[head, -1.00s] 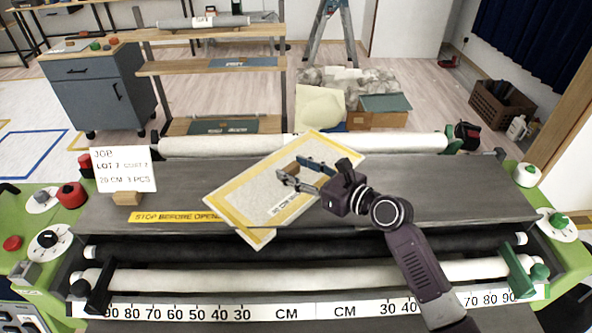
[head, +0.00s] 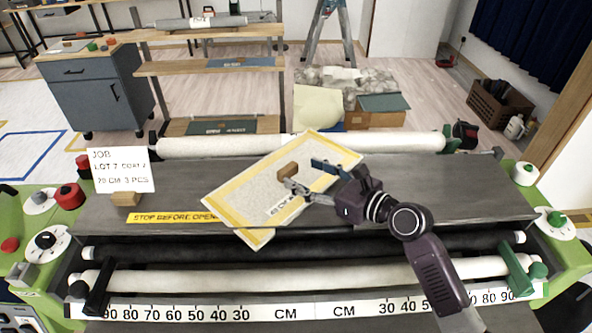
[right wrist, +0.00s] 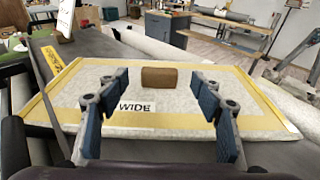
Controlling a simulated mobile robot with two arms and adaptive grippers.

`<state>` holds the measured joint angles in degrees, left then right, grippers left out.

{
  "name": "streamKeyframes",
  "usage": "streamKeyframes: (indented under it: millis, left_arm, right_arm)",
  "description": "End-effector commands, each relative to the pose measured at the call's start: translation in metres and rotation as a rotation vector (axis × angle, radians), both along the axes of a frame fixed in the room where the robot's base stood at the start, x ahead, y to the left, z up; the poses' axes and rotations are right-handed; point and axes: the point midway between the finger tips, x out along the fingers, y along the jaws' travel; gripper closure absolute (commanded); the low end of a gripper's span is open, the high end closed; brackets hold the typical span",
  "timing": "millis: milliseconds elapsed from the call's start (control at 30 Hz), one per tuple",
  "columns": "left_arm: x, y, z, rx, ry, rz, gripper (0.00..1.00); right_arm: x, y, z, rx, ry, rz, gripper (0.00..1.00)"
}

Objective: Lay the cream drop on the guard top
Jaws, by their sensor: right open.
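The cream drop, a pale speckled sheet with yellow edge bands (head: 240,205), lies at a slant across the grey guard top (head: 400,190), its near corner reaching past the front edge. It also fills the middle of the right wrist view (right wrist: 200,132). A white label ending in "WIDE" is on it. A small brown block (head: 288,171) rests on the sheet; it shows beyond the fingers in the right wrist view (right wrist: 160,77). My right gripper (head: 303,175) is open and empty, just right of the block, its fingers spread and apart from it. My left gripper is out of view.
A white job card (head: 121,168) in a wooden stand is at left, behind a yellow warning strip (head: 172,217). A white roller (head: 400,144) runs behind the guard top; dark and pale rollers lie in front. Right of the sheet the guard top is bare, apart from my arm above it.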

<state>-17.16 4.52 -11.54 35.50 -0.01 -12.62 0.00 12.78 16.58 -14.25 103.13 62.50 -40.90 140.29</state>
Motion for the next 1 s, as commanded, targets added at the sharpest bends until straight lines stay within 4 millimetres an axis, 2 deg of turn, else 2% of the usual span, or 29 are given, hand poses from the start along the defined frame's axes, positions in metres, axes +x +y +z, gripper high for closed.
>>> streamKeyframes:
  millis: [200,400,1000]
  left_arm:
    - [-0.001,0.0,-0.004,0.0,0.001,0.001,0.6]
    - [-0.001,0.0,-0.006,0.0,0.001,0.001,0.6]
    - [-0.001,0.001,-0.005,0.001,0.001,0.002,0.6]
  right_arm:
    - [-0.034,-0.033,0.007,-0.004,0.001,0.0,0.4]
    - [-0.051,-0.05,0.013,-0.001,0.0,0.0,0.4]
    - [-0.054,-0.054,0.016,-0.001,0.0,0.0,0.4]
